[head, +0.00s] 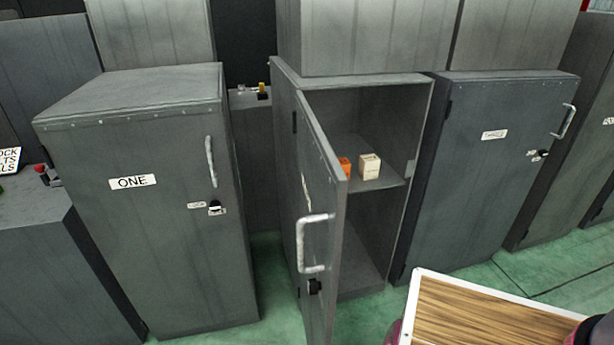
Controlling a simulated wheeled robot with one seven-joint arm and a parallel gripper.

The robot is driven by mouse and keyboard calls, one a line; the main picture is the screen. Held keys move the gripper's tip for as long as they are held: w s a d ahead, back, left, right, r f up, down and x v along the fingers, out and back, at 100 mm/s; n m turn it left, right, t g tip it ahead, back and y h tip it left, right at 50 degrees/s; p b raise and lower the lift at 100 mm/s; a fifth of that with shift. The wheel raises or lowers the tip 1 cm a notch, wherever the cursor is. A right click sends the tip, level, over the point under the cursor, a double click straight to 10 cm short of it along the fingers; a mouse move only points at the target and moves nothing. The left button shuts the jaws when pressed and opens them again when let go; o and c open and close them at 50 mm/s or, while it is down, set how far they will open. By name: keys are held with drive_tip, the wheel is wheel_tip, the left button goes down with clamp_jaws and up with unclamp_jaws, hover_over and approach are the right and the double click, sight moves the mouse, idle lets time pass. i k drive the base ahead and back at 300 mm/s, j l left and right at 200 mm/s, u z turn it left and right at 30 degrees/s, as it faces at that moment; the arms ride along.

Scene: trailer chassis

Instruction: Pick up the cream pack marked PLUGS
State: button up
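A small cream pack (370,167) stands upright on the middle shelf (389,180) inside the open grey cabinet in the head view. Any marking on it is too small to read. An orange item (345,166) stands just left of it, partly hidden by the cabinet door. My gripper is not in view.
The open cabinet door (322,215) swings out toward me on the cabinet's left side. A shut cabinet marked ONE (150,215) stands to the left, and another shut cabinet (490,180) to the right. A wood-topped, white-edged surface (470,315) fills the lower right. Green floor (362,318) shows in front.

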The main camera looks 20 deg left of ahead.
sight(368, 165)
drive_tip(key=i+l+u, duration=0.2)
drive_tip(key=l+u, duration=0.25)
drive_tip(key=i+l+u, duration=0.1)
drive_tip(key=l+u, duration=0.15)
drive_tip(key=u, duration=0.15)
drive_tip(key=l+u, duration=0.45)
drive_tip(key=i, duration=0.05)
